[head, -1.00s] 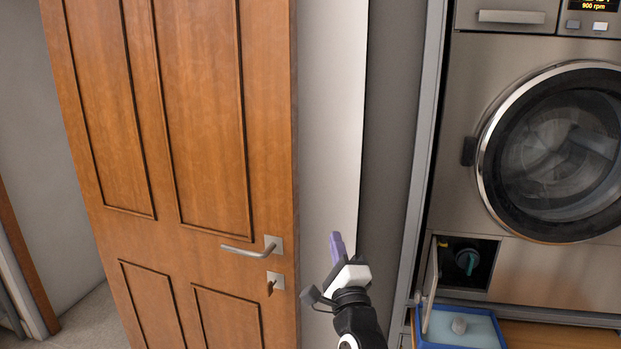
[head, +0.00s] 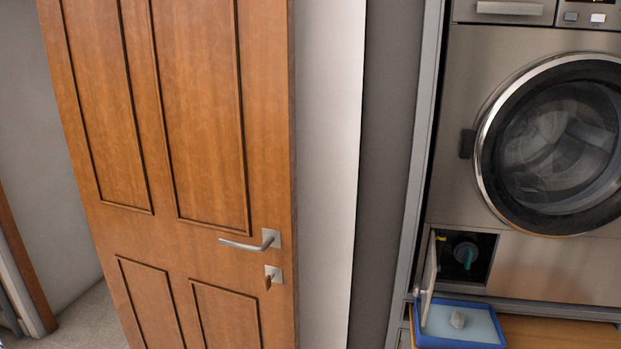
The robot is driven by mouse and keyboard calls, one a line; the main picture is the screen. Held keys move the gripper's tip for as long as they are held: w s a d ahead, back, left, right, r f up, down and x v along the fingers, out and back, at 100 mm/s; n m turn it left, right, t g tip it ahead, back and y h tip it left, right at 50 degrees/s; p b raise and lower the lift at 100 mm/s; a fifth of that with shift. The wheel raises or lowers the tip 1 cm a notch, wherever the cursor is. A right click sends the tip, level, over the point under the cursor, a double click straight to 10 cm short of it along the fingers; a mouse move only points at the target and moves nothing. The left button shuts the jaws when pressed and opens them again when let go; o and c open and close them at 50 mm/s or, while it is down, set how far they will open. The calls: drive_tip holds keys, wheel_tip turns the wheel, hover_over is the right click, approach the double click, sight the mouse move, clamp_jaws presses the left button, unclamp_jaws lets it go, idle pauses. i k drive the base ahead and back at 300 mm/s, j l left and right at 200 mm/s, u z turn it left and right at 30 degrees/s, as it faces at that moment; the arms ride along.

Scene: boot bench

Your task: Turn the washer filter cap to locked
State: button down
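The washer filter cap (head: 466,254) is a dark round cap with a teal grip, set inside a small dark recess at the lower left of the washing machine (head: 540,262). The recess's small flap (head: 428,275) stands open at its left side. The teal grip looks close to upright, slightly tilted; I cannot tell from here whether this is the locked position. My gripper is not in the head view now.
A wooden door (head: 200,120) with a lever handle (head: 250,241) stands at left. A grey panel edge (head: 405,220) borders the washer.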

sight(467, 254)
drive_tip(key=j+z, duration=0.1)
drive_tip(key=z, duration=0.3)
drive_tip(key=j+z, duration=0.15)
drive_tip(key=z, duration=0.25)
drive_tip(key=i+j+z, duration=0.25)
drive_tip(key=i, duration=0.2)
